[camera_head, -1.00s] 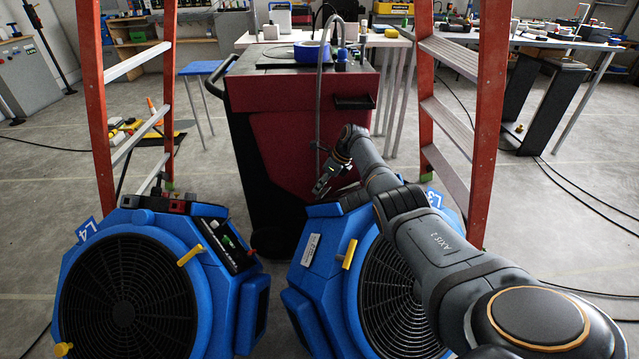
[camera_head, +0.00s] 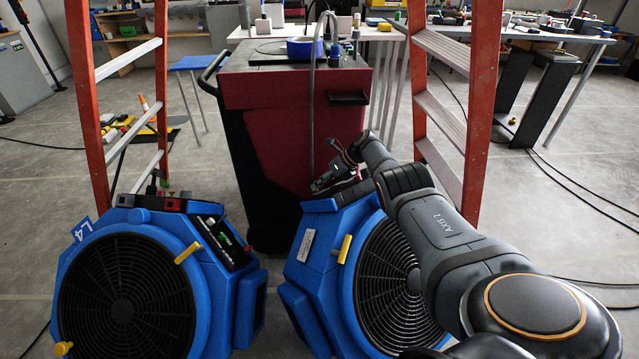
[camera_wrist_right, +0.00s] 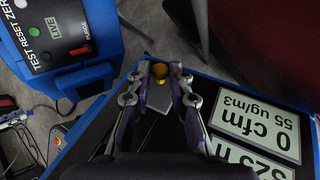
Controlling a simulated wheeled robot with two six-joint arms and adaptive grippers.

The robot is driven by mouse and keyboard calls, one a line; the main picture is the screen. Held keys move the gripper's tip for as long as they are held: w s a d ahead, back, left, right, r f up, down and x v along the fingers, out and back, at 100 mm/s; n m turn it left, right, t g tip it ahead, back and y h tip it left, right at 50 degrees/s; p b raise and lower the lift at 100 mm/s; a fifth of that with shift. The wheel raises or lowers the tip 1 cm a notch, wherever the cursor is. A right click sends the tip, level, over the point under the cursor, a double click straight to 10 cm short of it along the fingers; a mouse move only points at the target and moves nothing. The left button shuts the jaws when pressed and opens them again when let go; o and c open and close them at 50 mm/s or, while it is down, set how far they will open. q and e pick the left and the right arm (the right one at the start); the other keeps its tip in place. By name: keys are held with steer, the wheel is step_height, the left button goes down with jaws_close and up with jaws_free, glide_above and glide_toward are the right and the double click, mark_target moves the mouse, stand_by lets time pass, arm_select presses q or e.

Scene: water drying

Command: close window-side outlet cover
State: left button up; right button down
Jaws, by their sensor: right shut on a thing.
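In the head view, the right blue blower (camera_head: 298,262) stands beside the left blue blower (camera_head: 228,295). Each has a round black grille and a yellow handle. My right gripper (camera_head: 322,183) is behind the right blower's top, partly hidden by my arm. In the wrist view its fingertips (camera_wrist_right: 160,72) close around a small orange knob (camera_wrist_right: 159,69), with a grey plate-like piece (camera_wrist_right: 159,97) just below it. I cannot tell whether these belong to the outlet cover. My left gripper is not in view.
A dark red cart (camera_head: 290,130) stands close behind the blowers. Red ladder legs rise on the left (camera_head: 86,110) and right (camera_head: 484,110). In the wrist view, white readout panels (camera_wrist_right: 258,122) lie right of the gripper. Cables cross the floor at the right.

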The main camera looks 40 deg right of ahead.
steer(key=shift+f, duration=0.1)
stand_by(0.3)
steer(key=c, duration=1.3)
jaws_free()
steer(key=shift+o, duration=0.2)
steer(key=shift+d, duration=0.1)
steer(key=shift+s+d+r, duration=0.25)
steer(key=shift+d+r, duration=0.15)
steer(key=shift+r, duration=0.05)
steer(key=v, duration=1)
steer(key=shift+s+r, duration=0.25)
steer(key=shift+r, duration=0.1)
